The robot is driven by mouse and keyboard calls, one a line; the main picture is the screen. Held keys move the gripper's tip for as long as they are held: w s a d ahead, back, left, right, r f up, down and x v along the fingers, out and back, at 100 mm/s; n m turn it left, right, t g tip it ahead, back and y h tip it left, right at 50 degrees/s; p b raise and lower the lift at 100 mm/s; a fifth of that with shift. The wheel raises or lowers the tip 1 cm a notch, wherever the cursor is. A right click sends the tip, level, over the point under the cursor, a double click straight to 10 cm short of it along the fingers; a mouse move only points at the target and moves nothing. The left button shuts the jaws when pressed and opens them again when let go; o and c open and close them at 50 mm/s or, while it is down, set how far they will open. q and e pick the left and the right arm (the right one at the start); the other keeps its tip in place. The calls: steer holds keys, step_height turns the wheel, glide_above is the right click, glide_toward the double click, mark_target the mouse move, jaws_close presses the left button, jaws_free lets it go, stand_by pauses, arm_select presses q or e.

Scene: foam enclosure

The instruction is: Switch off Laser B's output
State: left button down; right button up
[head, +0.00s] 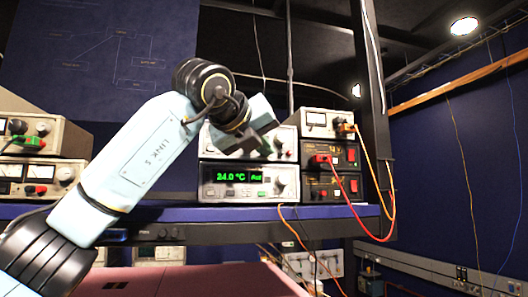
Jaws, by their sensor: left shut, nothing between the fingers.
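No label reading Laser B is legible in the head view. Two black units with red switches are stacked on the shelf right of centre: an upper black unit (331,156) and a lower black unit (331,187). I cannot tell which unit is Laser B or how its switches are set. My left gripper (262,128) is shut and empty, raised in front of the pale instrument (289,146) left of the black units and partly hiding it. It appears apart from the black units. My right gripper is out of view.
A temperature unit (247,182) shows green "24.0 °C". A small meter (318,123) tops the black units. Orange and red cables (357,206) hang in front at right, beside a dark post (374,110). More instruments (38,176) stand at left. The shelf edge (300,213) runs below.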

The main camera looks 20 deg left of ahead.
arm_select(q)
steer(key=shift+w+a, duration=0.3)
steer(key=shift+w, duration=0.1)
stand_by(1.4)
steer(key=shift+s+d+f+b, duration=0.25)
steer(key=shift+s+b, duration=0.05)
steer(key=shift+b, duration=0.05)
steer(key=shift+s+r, duration=0.1)
steer(key=shift+s, duration=0.2)
steer(key=shift+s, duration=0.15)
steer(key=s+d+b, duration=0.1)
steer(key=s, duration=0.1)
steer(key=s+d+b, duration=0.1)
steer(key=s+d, duration=0.1)
